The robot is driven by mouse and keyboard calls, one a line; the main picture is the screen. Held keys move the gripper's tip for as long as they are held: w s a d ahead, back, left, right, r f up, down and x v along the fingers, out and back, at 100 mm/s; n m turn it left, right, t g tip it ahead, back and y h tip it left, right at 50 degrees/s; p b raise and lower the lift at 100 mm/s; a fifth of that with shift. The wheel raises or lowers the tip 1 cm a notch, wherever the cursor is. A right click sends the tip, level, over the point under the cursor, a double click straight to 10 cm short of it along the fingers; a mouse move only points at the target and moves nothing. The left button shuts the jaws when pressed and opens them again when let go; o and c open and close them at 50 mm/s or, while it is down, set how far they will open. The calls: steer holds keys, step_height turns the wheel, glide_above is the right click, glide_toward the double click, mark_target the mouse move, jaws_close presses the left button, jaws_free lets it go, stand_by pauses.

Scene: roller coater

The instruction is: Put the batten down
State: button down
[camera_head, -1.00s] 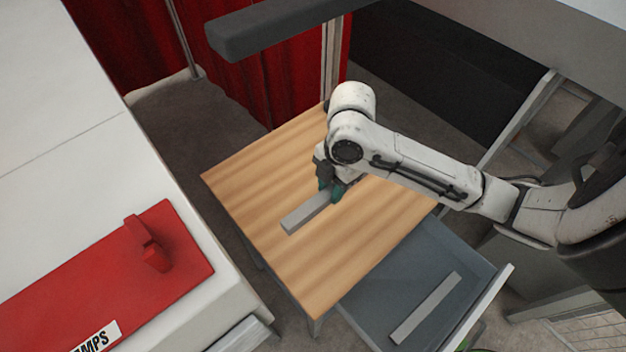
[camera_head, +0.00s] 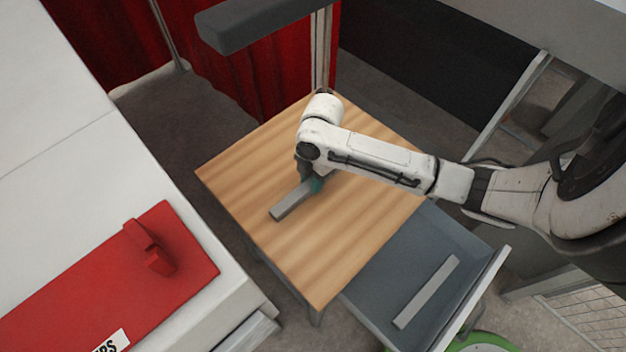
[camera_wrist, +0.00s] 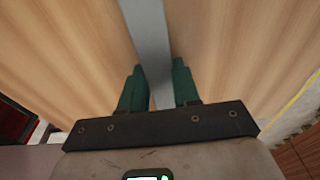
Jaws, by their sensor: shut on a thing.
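The batten is a flat grey bar (camera_head: 288,203) over the wooden tabletop (camera_head: 330,250) in the head view. Its lower-left end sticks out from my gripper (camera_head: 313,185), whose green fingers are low over the table. In the wrist view the batten (camera_wrist: 148,40) runs up the picture between the two green fingers of my gripper (camera_wrist: 158,80), which is shut on it. The part of the batten under my wrist is hidden in the head view. I cannot tell whether its underside touches the tabletop.
An open grey drawer (camera_head: 385,285) at the lower right holds a similar grey bar (camera_head: 426,292). A white cabinet (camera_head: 60,150) with a red panel and handle (camera_head: 150,250) stands at left. A dark beam (camera_head: 255,25) juts in above the back. The tabletop around the batten is clear.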

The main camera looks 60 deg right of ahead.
steer(key=shift+s, duration=0.1)
steer(key=c, duration=0.8)
jaws_free()
steer(key=shift+a, duration=0.1)
